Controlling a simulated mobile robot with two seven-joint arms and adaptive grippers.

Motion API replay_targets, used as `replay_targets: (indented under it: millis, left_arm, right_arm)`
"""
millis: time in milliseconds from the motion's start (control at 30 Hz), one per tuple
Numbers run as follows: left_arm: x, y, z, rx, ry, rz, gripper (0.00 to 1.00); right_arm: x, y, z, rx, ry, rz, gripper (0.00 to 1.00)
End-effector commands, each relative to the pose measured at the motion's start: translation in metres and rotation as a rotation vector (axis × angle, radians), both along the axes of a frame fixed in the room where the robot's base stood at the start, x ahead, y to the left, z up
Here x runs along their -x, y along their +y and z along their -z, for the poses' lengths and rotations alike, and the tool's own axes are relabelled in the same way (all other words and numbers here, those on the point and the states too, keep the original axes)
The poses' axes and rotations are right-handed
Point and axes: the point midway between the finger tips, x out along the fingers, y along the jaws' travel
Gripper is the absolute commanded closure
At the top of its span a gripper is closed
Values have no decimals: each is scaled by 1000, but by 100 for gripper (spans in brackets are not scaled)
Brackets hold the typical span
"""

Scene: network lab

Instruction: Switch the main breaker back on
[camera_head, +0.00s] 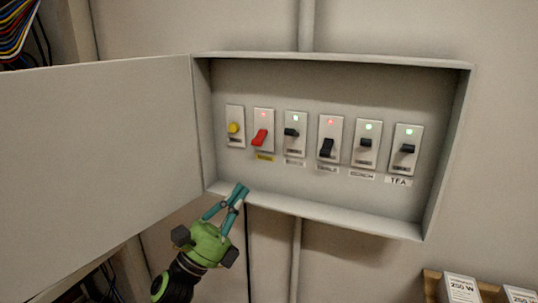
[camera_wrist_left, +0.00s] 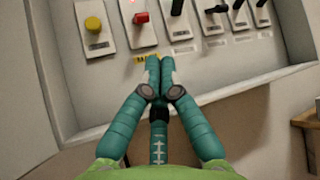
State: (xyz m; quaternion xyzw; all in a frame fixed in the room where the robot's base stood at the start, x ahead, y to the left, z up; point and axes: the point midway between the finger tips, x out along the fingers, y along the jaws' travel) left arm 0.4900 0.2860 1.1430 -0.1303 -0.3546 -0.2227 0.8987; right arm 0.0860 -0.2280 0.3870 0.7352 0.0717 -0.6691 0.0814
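The main breaker, a red lever (camera_head: 260,137) over a yellow label (camera_head: 265,157), sits second from the left in the open breaker box. Its lever tilts down and a red light shows above it. It also shows in the left wrist view (camera_wrist_left: 141,17). My left gripper (camera_head: 240,190) is at the box's lower edge, below the red lever and apart from it. In the left wrist view its two fingertips (camera_wrist_left: 160,62) are together with nothing between them, partly covering the yellow label. My right gripper is in neither view.
A yellow round button (camera_head: 234,128) is left of the red lever. Several black breakers stand to the right; one black lever (camera_head: 326,148) is down under a red light, the others have green lights. The open box door (camera_head: 95,160) spans the left. A wooden crate (camera_head: 432,287) is lower right.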

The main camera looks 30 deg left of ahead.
Motion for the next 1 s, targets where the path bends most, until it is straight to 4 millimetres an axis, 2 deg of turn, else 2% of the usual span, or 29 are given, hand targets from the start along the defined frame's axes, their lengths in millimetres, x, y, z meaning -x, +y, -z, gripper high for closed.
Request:
replay_targets:
  millis: [133, 267, 500, 700, 1000]
  left_arm:
    - [-2, -1, -2, 3, 1, 1, 100]
    - [-10, -4, -14, 3, 0, 1, 100]
    - [-39, -17, -46, 4, 1, 1, 100]
    - [-58, -27, -64, 5, 3, 3, 100]
    - [-66, -31, -69, 4, 4, 1, 100]
  right_arm:
    - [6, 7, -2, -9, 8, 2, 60]
    - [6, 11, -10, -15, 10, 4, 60]
    - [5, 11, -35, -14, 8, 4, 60]
    - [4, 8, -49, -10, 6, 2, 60]
    - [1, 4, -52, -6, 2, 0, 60]
